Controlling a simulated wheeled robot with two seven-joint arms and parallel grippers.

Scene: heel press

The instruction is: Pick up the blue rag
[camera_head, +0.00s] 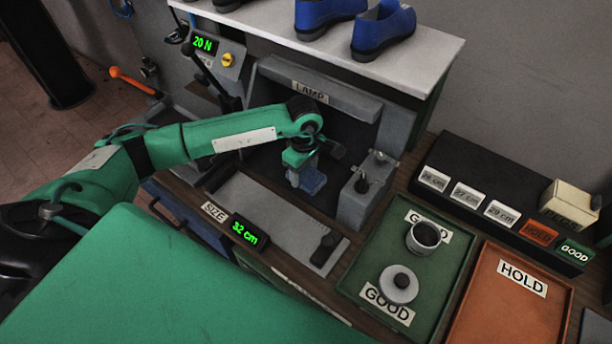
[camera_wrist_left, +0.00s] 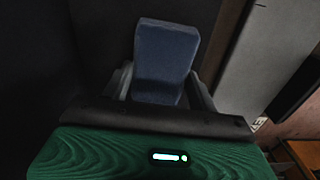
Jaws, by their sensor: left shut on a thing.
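The blue rag (camera_head: 313,181) shows in the head view as a small blue block-like shape in front of the dark opening under the LAMP sign. In the left wrist view the rag (camera_wrist_left: 166,50) stands out between the two grey fingers. My left gripper (camera_head: 297,172) is shut on the rag and hides part of it. I cannot tell whether the rag touches the surface below. My right gripper is not in view.
The lamp housing (camera_head: 335,98) surrounds the gripper at the back and sides. A shelf (camera_head: 420,57) with blue shoes overhangs it. A SIZE display (camera_head: 245,233) stands in front. To the right are a green GOOD tray (camera_head: 447,277) with two round items and an orange HOLD tray (camera_head: 505,318).

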